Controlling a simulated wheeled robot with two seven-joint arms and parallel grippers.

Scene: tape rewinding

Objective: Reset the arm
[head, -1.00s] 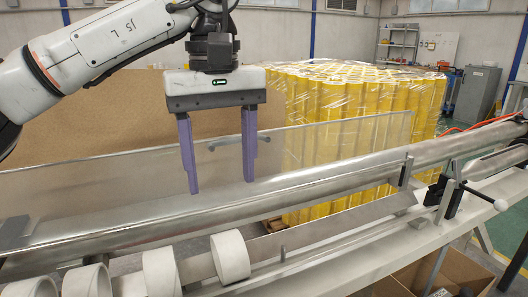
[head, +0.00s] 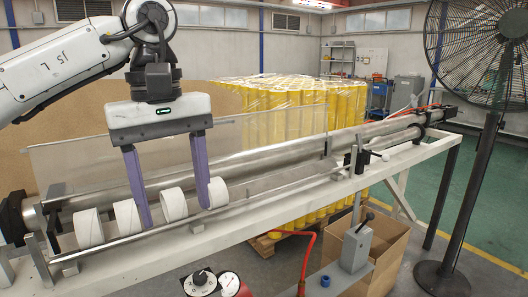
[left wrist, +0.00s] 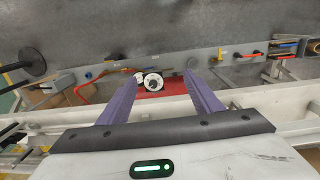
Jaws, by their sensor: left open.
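My left gripper (head: 171,216) hangs with its two purple fingers spread and nothing between them. In the head view it is in front of the rewinding machine's long metal roller (head: 250,160), and its fingertips overlap the row of white cardboard cores (head: 173,205) in the picture. I cannot tell whether they touch. Several cores sit along the lower metal bar. In the left wrist view the open fingers (left wrist: 160,80) point toward a red panel (left wrist: 165,92) with a round dial. My right gripper is not in view.
A clear guard panel (head: 90,165) stands behind the roller. A large fan (head: 485,50) stands right. Wrapped yellow rolls (head: 290,105) stand behind.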

